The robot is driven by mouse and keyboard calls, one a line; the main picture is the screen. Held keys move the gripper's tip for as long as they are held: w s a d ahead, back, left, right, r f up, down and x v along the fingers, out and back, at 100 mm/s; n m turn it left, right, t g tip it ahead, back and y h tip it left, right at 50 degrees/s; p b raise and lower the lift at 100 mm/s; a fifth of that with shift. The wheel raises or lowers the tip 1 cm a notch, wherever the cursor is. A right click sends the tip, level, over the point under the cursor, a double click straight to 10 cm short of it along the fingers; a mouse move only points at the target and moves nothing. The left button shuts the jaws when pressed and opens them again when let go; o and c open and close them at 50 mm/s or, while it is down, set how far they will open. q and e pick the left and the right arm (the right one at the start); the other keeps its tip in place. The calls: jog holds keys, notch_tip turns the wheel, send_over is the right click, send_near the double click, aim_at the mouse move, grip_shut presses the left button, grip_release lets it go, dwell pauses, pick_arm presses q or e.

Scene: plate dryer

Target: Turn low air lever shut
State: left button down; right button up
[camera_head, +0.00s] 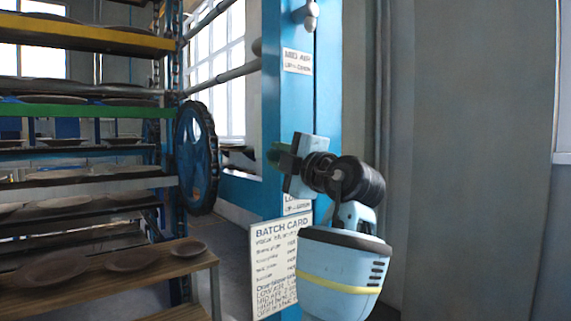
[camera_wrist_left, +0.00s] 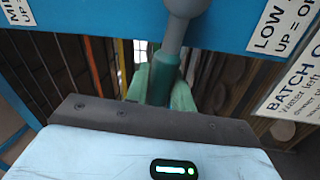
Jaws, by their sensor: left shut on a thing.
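The low air lever (camera_wrist_left: 174,38) shows in the left wrist view as a grey shaft with a rounded end at the top and a green grip lower down. My left gripper (camera_wrist_left: 162,88) is shut on the green grip, one finger on each side. In the head view my left gripper (camera_head: 276,154) is at the blue post, just above the partly covered low air label (camera_head: 297,204). The lever there is mostly hidden behind my wrist, so its exact angle is unclear. My right gripper is not in view.
The mid air lever (camera_head: 308,12) is higher on the blue post (camera_head: 272,90), above its label (camera_head: 298,61). A batch card (camera_head: 274,265) hangs below my gripper. A blue handwheel (camera_head: 197,158) and racks of plates stand left. A grey wall (camera_head: 470,150) is right.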

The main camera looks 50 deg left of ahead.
pick_arm(q)
jog(key=shift+f+n+b, duration=0.65)
jog(key=shift+n+b, duration=0.15)
jog(key=shift+n, duration=0.1)
jog(key=shift+g, duration=0.3)
jog(key=c, duration=1.2)
grip_release()
jog(key=shift+c, duration=0.2)
